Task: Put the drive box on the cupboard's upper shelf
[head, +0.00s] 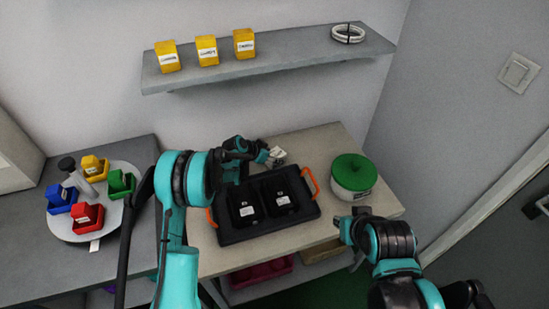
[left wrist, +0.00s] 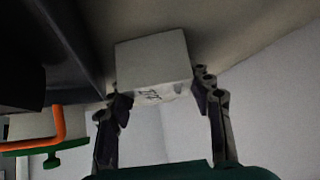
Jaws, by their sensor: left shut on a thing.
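My left gripper (head: 268,156) is beyond the back edge of the black tray in the head view. It is shut on a small pale box (head: 277,157), which may be the drive box. In the left wrist view the pale box (left wrist: 153,65) sits between the two fingers (left wrist: 160,110), with dark writing on its near edge. Whether it touches the surface behind it, I cannot tell. My right gripper (head: 347,229) is over the table's right front, its fingers too small to read. No cupboard shelf shows clearly; a pale cabinet side (head: 15,150) stands at the left edge.
A black tray (head: 232,236) with orange handles holds two black labelled units (head: 243,205). A green-lidded pot (head: 352,174) stands right of it. A round turntable (head: 70,228) with coloured bins is at left. A wall shelf (head: 270,66) carries yellow boxes and a white coil.

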